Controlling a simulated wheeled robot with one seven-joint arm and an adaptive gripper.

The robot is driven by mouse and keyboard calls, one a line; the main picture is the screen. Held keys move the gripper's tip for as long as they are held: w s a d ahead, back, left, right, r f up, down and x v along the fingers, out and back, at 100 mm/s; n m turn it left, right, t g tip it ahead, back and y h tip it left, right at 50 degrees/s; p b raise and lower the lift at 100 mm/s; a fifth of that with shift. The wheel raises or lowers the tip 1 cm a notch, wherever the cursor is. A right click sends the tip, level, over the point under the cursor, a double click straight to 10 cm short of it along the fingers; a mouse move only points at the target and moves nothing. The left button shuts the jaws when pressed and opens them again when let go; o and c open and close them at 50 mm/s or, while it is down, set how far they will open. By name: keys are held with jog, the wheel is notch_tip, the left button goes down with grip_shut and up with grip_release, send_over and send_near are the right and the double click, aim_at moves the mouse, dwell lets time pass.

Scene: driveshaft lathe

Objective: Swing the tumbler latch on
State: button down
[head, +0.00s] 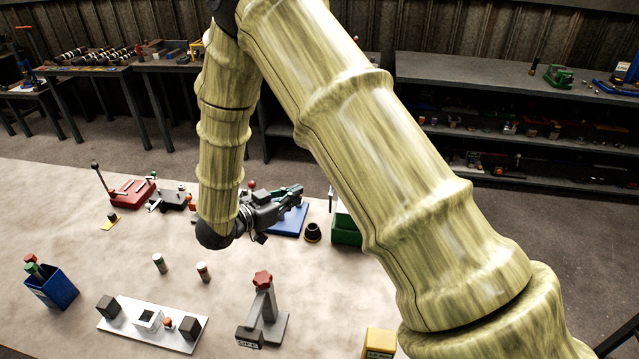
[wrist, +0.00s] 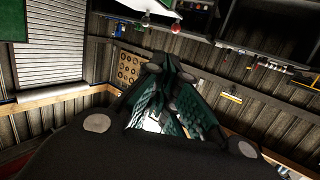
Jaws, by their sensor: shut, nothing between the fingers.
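I cannot tell for certain which fixture carries the tumbler latch. A small red ball knob (head: 252,184) shows just behind my gripper, and what it sits on is mostly hidden by the gripper and wrist. My gripper (head: 298,193) is held roughly level over the far part of the pale bench, fingers pointing right, above or just in front of a blue plate (head: 288,222). In the wrist view the dark green-padded fingers (wrist: 172,92) are together, with nothing seen between them. Whether the gripper touches any fixture is unclear.
A red-based lever fixture (head: 130,192) and a dark fixture (head: 172,198) stand left of my wrist. A black cup (head: 312,232) and green bin (head: 346,230) are to the right. Nearer are a red-knobbed stand (head: 263,310), a white plate (head: 125,322) and a blue holder (head: 55,290).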

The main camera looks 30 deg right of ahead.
jog(key=w+a+f+p+x, duration=0.1)
jog(key=p+x, duration=0.5)
jog(key=x, duration=0.9)
jog(key=shift+w+f, duration=0.55)
jog(key=shift+w, duration=0.1)
jog(key=shift+s+d, duration=0.1)
jog(key=shift+g, duration=0.4)
